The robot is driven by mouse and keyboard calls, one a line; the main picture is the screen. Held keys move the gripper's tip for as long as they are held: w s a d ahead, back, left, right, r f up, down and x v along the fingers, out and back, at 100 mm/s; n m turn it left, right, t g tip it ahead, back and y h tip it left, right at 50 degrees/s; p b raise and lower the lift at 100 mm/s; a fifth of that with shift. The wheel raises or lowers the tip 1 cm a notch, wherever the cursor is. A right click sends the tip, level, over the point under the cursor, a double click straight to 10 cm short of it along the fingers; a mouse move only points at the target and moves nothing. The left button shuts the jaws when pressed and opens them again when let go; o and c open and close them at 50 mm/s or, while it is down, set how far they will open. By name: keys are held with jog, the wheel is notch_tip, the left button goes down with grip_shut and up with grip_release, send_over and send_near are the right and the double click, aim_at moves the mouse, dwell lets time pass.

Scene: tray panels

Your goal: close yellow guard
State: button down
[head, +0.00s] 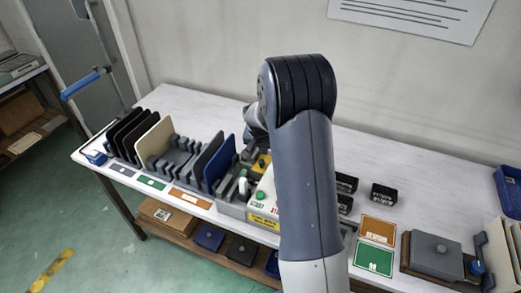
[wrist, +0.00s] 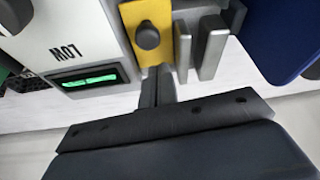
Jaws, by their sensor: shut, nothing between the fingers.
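The yellow guard (wrist: 158,22) is a flat yellow plate with a round black knob (wrist: 147,36), at the top middle of the wrist view. It sits beside a white box face (wrist: 75,28) with an upside-down "LOW" label and a lit green window (wrist: 89,81). In the head view a small yellow patch (head: 263,162) shows on the machine, partly hidden by my arm. My gripper (wrist: 156,84) is shut and empty, its fingertips just below the yellow plate in the picture. I cannot tell whether they touch it. The head view hides the fingertips.
Grey upright bars (wrist: 213,48) and a blue panel (wrist: 285,38) stand right of the guard in the wrist view. In the head view, a rack with dark, cream and blue panels (head: 218,163) stands left of the machine. Black blocks (head: 383,193) lie right of my arm.

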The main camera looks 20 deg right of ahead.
aim_at(254, 168)
jog(key=shift+s+a, duration=0.5)
jog(key=shift+s, duration=0.1)
jog(key=shift+f, duration=0.1)
jog(key=shift+s+a+f, duration=0.1)
jog(key=shift+s+a, duration=0.05)
jog(key=s+a+b, duration=0.4)
jog(key=shift+s+a, duration=0.35)
jog(key=shift+s, duration=0.05)
